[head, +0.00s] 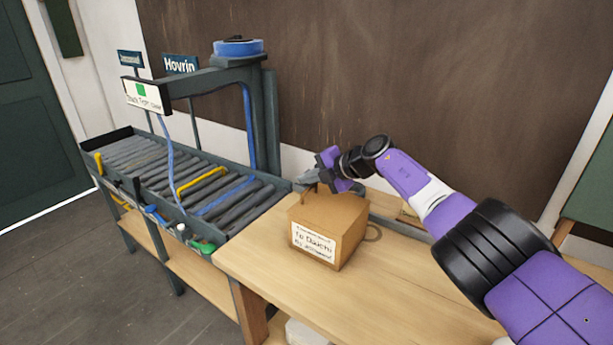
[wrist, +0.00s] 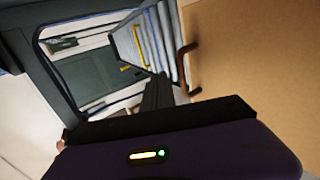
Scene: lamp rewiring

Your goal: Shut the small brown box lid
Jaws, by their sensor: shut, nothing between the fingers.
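The small brown box (head: 325,240) stands on the wooden table, with a white handwritten label on its front. Its top (head: 328,210) looks flat and level in the head view; I cannot tell whether the lid is fully down. My gripper (head: 308,180) is shut and empty, just above the back left part of the box, and hides some of its back edge. In the wrist view a plain tan surface (wrist: 255,65), likely the box's, fills the right side, with a brown curved handle (wrist: 186,68) at its left edge. The dark shut fingers (wrist: 160,92) show beside it.
A roller conveyor (head: 190,180) with a grey frame adjoins the table at the left. A post with a blue tape roll (head: 238,47) rises behind it. The table's front (head: 300,285) is clear.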

